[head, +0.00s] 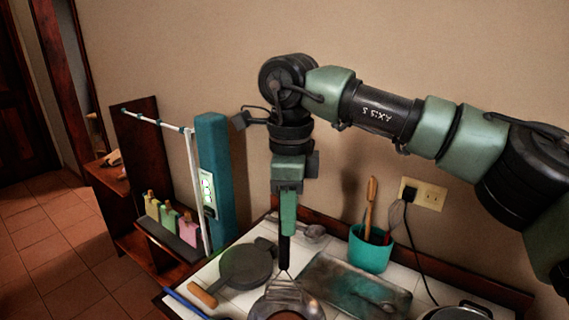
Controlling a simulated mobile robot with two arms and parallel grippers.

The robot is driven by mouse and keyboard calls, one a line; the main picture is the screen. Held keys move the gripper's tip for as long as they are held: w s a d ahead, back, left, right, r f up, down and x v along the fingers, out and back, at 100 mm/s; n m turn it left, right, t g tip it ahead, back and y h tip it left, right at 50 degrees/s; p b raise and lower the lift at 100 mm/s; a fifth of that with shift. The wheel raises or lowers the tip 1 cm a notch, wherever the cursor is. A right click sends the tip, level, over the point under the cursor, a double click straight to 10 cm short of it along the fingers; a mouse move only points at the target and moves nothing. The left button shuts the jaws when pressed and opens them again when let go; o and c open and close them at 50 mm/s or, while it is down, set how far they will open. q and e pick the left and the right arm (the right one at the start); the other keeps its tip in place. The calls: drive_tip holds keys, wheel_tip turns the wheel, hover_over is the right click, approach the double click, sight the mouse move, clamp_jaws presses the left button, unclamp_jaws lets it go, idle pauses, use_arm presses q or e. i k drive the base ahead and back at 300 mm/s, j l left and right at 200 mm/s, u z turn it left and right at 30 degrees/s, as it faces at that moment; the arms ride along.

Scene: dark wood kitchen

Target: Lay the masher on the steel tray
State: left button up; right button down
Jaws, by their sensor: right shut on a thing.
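My right gripper (287,230) points straight down over the counter and is shut on the black handle of the masher (285,252). The masher hangs upright, and its thin wires spread below the handle. Its lower end is in front of or over a round metal piece (258,309) at the front edge of the picture; I cannot tell whether they touch. The steel tray (340,286), dull and grey with greenish stains, lies flat on the counter just right of the masher. My left gripper is not in view.
A dark round pan (246,265) with a wooden handle lies left of the masher. A teal pot of utensils (370,252) stands behind the tray. A pot (460,313) is at the front right. A wall socket (423,194) has a cable hanging down. A teal column (215,180) stands left.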

sight(328, 288)
drive_tip(key=k+j, duration=0.35)
drive_tip(key=j, duration=0.15)
drive_tip(key=k+j, duration=0.35)
drive_tip(key=j, duration=0.2)
